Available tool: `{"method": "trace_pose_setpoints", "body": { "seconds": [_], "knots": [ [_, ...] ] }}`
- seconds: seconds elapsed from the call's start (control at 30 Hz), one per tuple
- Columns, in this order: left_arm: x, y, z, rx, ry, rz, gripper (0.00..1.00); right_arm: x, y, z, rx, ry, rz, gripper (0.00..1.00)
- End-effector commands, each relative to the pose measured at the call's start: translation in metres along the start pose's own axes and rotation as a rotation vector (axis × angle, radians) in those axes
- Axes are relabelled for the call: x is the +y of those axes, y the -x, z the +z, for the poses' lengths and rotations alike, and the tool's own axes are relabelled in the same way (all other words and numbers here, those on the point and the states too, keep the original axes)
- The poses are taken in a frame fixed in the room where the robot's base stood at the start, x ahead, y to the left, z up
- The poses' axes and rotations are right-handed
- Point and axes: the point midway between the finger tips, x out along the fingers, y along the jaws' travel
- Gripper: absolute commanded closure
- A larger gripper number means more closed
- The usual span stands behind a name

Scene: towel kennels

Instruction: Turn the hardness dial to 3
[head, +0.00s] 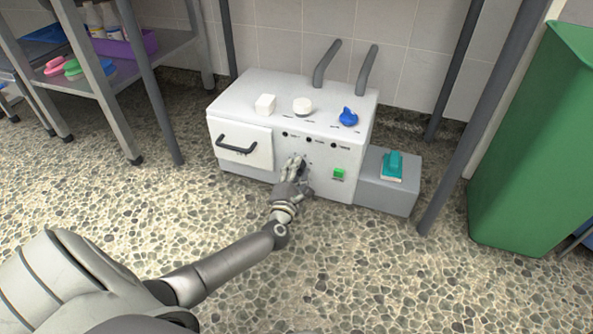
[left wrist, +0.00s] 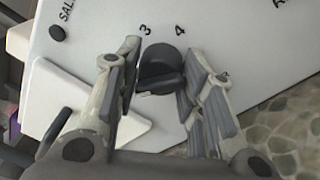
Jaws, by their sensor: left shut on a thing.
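The white machine (head: 232,106) stands on the floor at the picture's middle. On its front face is the hardness dial, a dark knob (left wrist: 160,68) that shows in the left wrist view with the printed numbers 3 and 4 (left wrist: 180,29) beyond it. My left gripper (head: 298,163) reaches the machine's front from below; in the left wrist view its two fingers (left wrist: 158,75) stand on either side of the knob and are shut on it. The knob's pointer is not clear, so I cannot tell its setting. My right gripper is not in view.
A drawer with a dark handle (head: 238,147) is left of the dial, and a green button (head: 338,174) is right of it. A grey box (head: 388,197) adjoins the machine. A green bin (head: 530,150) stands at right, and a metal shelf (head: 120,73) at left.

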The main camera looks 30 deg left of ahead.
Motion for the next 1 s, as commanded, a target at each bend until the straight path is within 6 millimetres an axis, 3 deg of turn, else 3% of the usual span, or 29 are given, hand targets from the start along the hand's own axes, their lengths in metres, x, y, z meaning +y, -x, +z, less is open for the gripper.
{"method": "trace_pose_setpoints", "body": {
  "seconds": [0.27,1.0],
  "knots": [
    [-0.003,0.002,0.002,-0.010,-0.142,0.005,0.88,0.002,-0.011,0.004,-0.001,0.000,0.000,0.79],
    [-0.006,0.002,0.000,-0.054,-0.836,0.068,0.88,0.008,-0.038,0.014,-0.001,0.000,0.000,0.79]
  ]
}}
